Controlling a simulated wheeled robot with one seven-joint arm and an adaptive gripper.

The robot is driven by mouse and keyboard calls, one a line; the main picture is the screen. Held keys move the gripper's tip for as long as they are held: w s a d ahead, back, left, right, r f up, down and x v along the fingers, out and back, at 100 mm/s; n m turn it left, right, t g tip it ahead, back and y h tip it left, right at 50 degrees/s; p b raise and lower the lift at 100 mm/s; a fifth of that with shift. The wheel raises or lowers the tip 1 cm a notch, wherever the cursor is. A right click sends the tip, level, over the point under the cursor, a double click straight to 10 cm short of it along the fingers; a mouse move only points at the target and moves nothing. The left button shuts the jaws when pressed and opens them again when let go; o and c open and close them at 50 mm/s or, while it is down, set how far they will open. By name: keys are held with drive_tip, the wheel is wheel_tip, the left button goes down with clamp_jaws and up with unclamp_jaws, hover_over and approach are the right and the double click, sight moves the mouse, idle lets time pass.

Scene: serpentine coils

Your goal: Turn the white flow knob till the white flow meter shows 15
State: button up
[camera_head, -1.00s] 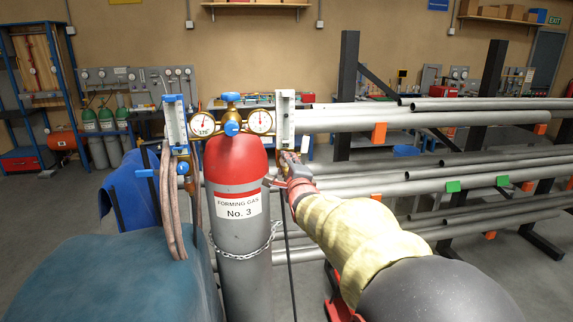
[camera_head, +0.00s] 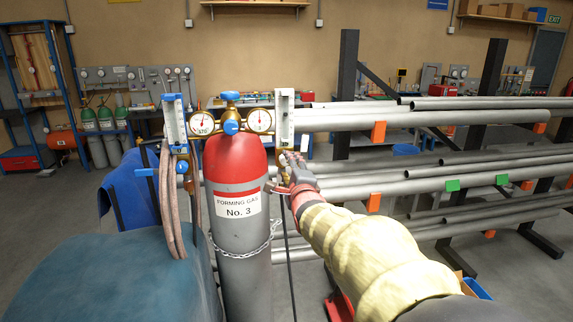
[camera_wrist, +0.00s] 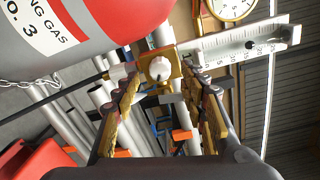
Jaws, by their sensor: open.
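The white flow meter (camera_head: 285,116) is an upright white-backed scale on the right side of the regulator; in the wrist view (camera_wrist: 225,47) it lies sideways. My gripper (camera_head: 288,160) is just below the meter. In the wrist view its open fingers (camera_wrist: 161,82) point at the knob, one on either side, with no clear contact visible.
A red-topped gas cylinder (camera_head: 236,165) stands left of my gripper, held by a chain (camera_head: 245,254). Two gauges (camera_head: 260,121) and a blue-marked flow meter (camera_head: 175,118) are to the left. Racked steel pipes (camera_head: 430,180) fill the right side behind my arm.

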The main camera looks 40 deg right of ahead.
drive_tip(key=v, duration=0.8)
drive_tip(key=shift+f, duration=0.1)
idle(0.3)
drive_tip(key=s+a+f+n+g+y, duration=0.25)
drive_tip(key=s+f+n+g, duration=0.2)
drive_tip(key=f+n, duration=0.3)
drive_tip(key=s+a+f+n+g+y, duration=0.1)
drive_tip(key=s+a+f+n+g, duration=0.3)
drive_tip(key=f+n, duration=0.4)
drive_tip(key=s+a+n+y, duration=0.2)
drive_tip(key=s+a+n, duration=0.4)
drive_tip(key=a, duration=0.6)
drive_tip(key=s+a+f+n+y, duration=0.1)
drive_tip(key=s+a+n+y, duration=0.2)
drive_tip(key=a, duration=0.9)
drive_tip(key=s+n+g, duration=0.1)
drive_tip(key=s+n, duration=0.1)
drive_tip(key=shift+s+a+f+n, duration=0.2)
drive_tip(key=shift+s+f+n, duration=0.15)
